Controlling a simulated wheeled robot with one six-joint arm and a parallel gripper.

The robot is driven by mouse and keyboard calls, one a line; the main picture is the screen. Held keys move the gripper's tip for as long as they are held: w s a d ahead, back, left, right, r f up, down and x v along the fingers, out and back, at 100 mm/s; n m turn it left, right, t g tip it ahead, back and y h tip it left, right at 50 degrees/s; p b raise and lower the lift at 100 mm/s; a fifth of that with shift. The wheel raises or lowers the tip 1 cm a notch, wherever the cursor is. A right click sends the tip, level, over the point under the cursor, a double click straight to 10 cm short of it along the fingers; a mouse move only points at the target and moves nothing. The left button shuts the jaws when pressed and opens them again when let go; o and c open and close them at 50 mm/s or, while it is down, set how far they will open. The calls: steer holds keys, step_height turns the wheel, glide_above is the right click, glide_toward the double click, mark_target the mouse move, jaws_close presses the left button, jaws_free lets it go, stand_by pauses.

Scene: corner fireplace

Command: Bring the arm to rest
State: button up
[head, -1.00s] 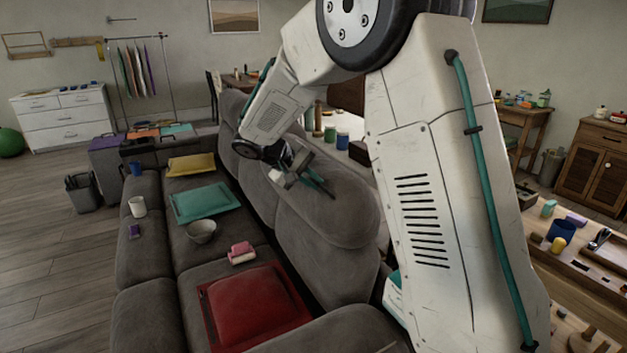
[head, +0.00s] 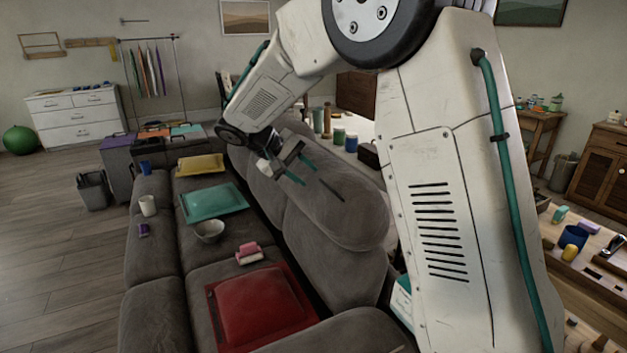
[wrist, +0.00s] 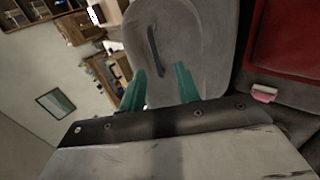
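My gripper (head: 310,176) hangs over the backrest of the grey sofa (head: 345,215) in the head view, pointing down and to the right. Its two teal fingers are apart, with nothing between them. In the wrist view, my gripper (wrist: 160,70) also shows open and empty above the grey backrest (wrist: 195,40). A slim dark strip (head: 330,190) lies on the backrest, just beyond the fingertips; it also shows in the wrist view as a dark strip (wrist: 155,50). I cannot tell whether it is an object or a mark.
The seat holds a red cushion (head: 262,305), a pink item (head: 249,252), a grey bowl (head: 209,231), a teal cushion (head: 215,202) and a yellow cushion (head: 201,165). A table with jars (head: 338,136) stands behind the backrest. Open floor (head: 60,250) lies at left.

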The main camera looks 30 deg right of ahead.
steer(key=shift+a+r, duration=0.4)
steer(key=shift+a, duration=0.05)
steer(key=s+a+y, duration=0.2)
steer(key=s+y, duration=0.2)
steer(key=s, duration=1.4)
steer(key=s+a+r+t+y, duration=0.1)
steer(key=s+y, duration=0.4)
steer(key=s, duration=1.4)
steer(key=shift+s+a+r, duration=0.2)
steer(key=shift+a+r, duration=0.05)
steer(key=shift+a, duration=0.4)
